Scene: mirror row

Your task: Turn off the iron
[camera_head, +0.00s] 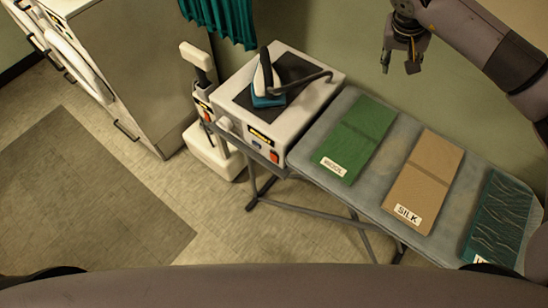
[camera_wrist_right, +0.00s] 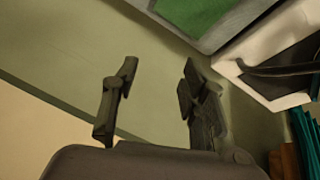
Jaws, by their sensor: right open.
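The iron (camera_head: 266,80), dark with a teal base, stands on the dark top of a white steam station (camera_head: 287,121) at the left end of the ironing board. A dark cord or handle arcs beside it. The station's front has a yellow-marked label and a red switch (camera_head: 274,157). The switch's position is too small to tell. My right gripper (camera_head: 400,66) is open and empty, above the far side of the board, to the right of the station. It also shows open in the right wrist view (camera_wrist_right: 158,100), with part of the station (camera_wrist_right: 272,60) at right. My left gripper is not in view.
The ironing board (camera_head: 309,157) carries a green cloth (camera_head: 357,138), a tan cloth labelled SILK (camera_head: 427,175) and a wrinkled teal cloth (camera_head: 500,217). A white upright device (camera_head: 208,150) stands left of the station. Cabinets (camera_head: 125,70) are further left. Floor before the board is clear.

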